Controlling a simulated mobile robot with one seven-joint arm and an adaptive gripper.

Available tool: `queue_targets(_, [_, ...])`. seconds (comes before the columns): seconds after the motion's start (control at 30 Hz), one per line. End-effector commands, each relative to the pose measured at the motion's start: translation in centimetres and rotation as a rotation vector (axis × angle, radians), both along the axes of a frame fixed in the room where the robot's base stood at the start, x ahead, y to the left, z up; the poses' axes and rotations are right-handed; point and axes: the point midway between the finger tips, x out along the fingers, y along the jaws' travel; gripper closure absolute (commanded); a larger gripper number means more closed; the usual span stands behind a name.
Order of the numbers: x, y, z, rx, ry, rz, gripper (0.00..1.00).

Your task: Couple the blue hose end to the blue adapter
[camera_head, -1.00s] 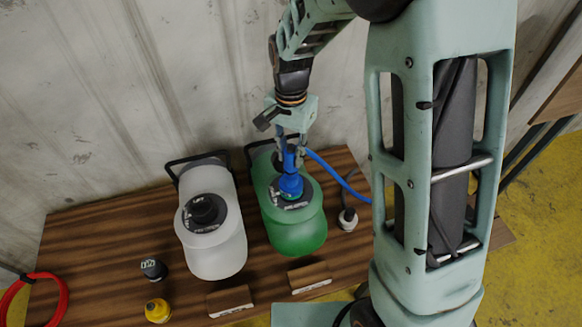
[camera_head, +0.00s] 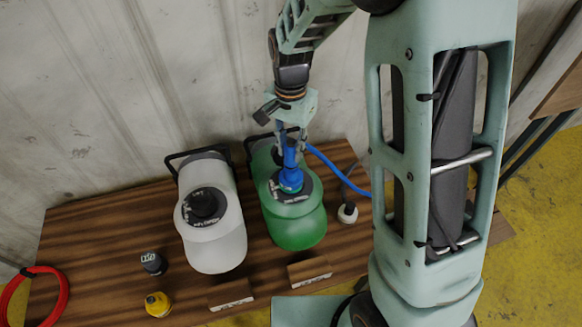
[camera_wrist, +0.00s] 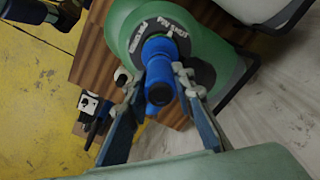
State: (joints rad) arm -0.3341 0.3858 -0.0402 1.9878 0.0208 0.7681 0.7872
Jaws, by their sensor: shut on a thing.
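The blue hose end (camera_wrist: 159,88) is held between the fingers of my gripper (camera_head: 291,150), which is shut on it. The blue adapter (camera_head: 290,181) sits on top of the green boat pump (camera_head: 297,229). In the head view the hose end is above the adapter and lines up with it closely. In the wrist view the hose end covers most of the adapter (camera_wrist: 160,48). I cannot tell whether the two are fully joined. The blue hose (camera_head: 338,171) runs from my gripper to the right, behind my arm.
A white pump (camera_head: 215,243) stands left of the green one on the wooden table (camera_head: 100,222). A black cap (camera_head: 153,264), a yellow adapter (camera_head: 158,304) and a red hose coil (camera_head: 62,290) lie left. Two wooden labels (camera_head: 310,272) stand in front. A white fitting (camera_head: 348,213) is right.

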Motion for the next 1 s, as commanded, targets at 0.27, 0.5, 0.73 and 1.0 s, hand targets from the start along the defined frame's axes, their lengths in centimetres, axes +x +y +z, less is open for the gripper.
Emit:
queue_targets(0.27, [0.0, 0.0, -0.6, 0.0, 0.0, 0.0, 1.0])
queue_targets(0.5, [0.0, 0.0, -1.0, 0.0, 0.0, 0.0, 1.0])
queue_targets(0.73, [0.0, 0.0, -1.4, 0.0, 0.0, 0.0, 1.0])
queue_targets(1.0, [0.0, 0.0, -1.4, 0.0, 0.0, 0.0, 1.0])
